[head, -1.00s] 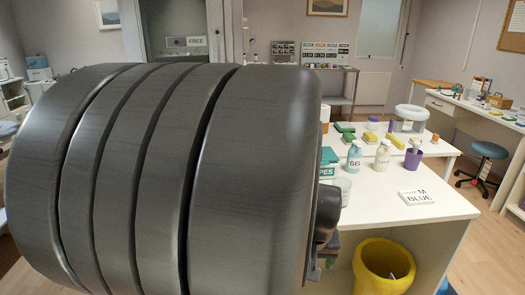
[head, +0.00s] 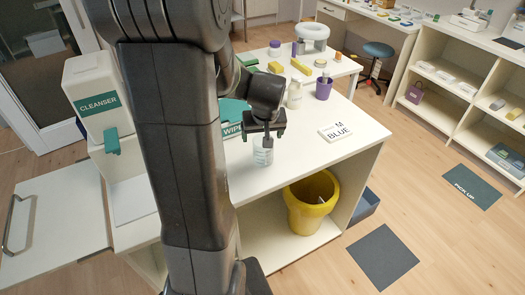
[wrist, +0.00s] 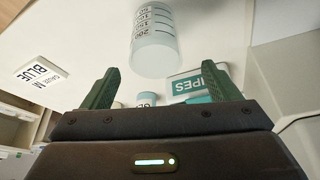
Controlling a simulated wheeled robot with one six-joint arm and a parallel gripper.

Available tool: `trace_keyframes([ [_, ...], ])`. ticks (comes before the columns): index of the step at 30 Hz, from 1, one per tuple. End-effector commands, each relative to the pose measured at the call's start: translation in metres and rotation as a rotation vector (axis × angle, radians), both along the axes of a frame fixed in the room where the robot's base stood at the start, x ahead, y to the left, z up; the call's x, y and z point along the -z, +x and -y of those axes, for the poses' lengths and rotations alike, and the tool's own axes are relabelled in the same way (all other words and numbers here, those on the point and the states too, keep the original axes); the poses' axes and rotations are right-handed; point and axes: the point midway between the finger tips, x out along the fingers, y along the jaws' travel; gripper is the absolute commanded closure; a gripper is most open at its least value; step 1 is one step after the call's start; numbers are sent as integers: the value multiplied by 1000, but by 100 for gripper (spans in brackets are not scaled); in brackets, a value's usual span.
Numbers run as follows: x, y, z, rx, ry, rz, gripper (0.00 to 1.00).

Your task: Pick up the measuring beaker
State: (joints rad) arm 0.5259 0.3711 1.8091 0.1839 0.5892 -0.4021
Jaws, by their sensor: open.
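The measuring beaker (head: 263,153) is a small clear cup with dark volume marks, standing on the white table near its front edge. In the wrist view the beaker (wrist: 156,42) shows large, just beyond and between the fingertips. My gripper (head: 264,136) is above and close to the beaker, partly hiding its top in the head view. In the wrist view my gripper (wrist: 160,82) has its two green fingers wide apart with nothing held. Whether a finger touches the beaker cannot be told.
A teal wipes box (head: 232,122) stands close behind the beaker. A yellow bin (head: 311,200) is below the right side. The tabletop around the card is clear.

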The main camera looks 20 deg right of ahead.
Motion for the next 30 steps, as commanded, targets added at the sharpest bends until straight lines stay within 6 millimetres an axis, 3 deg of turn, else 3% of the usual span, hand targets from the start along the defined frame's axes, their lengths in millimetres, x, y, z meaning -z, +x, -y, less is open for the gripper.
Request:
trace_keyframes([
  [6, 28, 11, 3, 0, 2, -3, 17],
  [14, 40, 14, 5, 0, 1, -2, 17],
  [24, 76, 23, 12, 1, 2, -2, 17],
  [30, 86, 27, 13, -1, -1, 0, 17],
])
